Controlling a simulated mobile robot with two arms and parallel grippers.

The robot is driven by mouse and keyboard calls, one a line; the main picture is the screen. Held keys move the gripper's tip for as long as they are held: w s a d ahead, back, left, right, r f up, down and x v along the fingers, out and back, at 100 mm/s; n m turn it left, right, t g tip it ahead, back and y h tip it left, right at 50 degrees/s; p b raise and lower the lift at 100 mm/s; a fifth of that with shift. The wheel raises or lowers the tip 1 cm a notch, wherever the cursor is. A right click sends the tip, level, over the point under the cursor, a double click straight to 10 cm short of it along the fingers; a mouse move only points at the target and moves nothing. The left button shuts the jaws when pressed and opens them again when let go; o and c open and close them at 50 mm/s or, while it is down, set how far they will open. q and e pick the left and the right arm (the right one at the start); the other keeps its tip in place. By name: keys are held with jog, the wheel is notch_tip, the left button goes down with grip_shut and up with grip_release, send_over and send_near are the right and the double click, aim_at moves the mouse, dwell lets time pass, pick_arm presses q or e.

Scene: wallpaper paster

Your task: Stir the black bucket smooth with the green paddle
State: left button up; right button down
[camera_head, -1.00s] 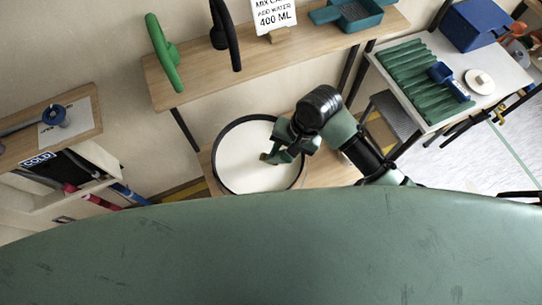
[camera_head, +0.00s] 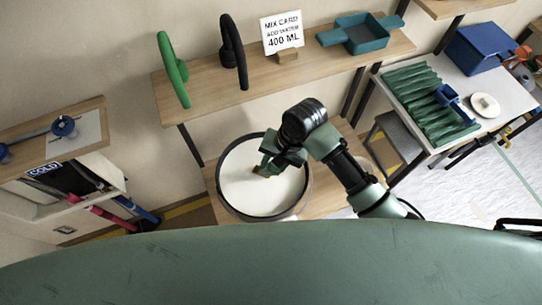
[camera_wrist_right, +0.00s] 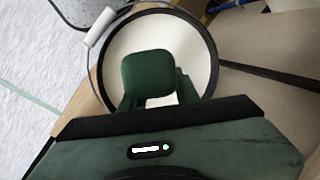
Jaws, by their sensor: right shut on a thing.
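The black bucket (camera_head: 221,197) stands on a low wooden shelf, filled with smooth-looking off-white paste (camera_head: 262,190). It also shows in the right wrist view (camera_wrist_right: 213,60). My right gripper (camera_head: 274,162) is over the bucket, past its rim on the far side of the middle. It is shut on a dark green piece, seemingly the green paddle (camera_wrist_right: 148,73); in the head view a small tan-brown bit shows at the paste. The paddle's lower part is hidden, and how deep it sits I cannot tell. My left gripper is out of view.
Above the bucket a wooden shelf (camera_head: 215,105) holds a bright green curved tool (camera_head: 172,70), a black one (camera_head: 233,50), a sign card (camera_head: 282,32) and a teal tray (camera_head: 362,35). A white table (camera_head: 500,100) is at right, a cabinet (camera_head: 60,150) at left.

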jog(key=shift+s, duration=0.2)
jog(key=shift+r, duration=0.1)
jog(key=shift+s+d+r, duration=0.15)
jog(key=shift+s+r, duration=0.35)
jog(key=shift+r, duration=0.7)
jog(key=shift+s+d+r, duration=0.2)
jog(key=shift+s+r, duration=0.3)
jog(key=shift+r, duration=0.75)
jog(key=shift+s+d+r, duration=0.15)
jog(key=shift+s+r, duration=0.35)
jog(key=shift+r, duration=0.7)
jog(key=shift+r, duration=2.45)
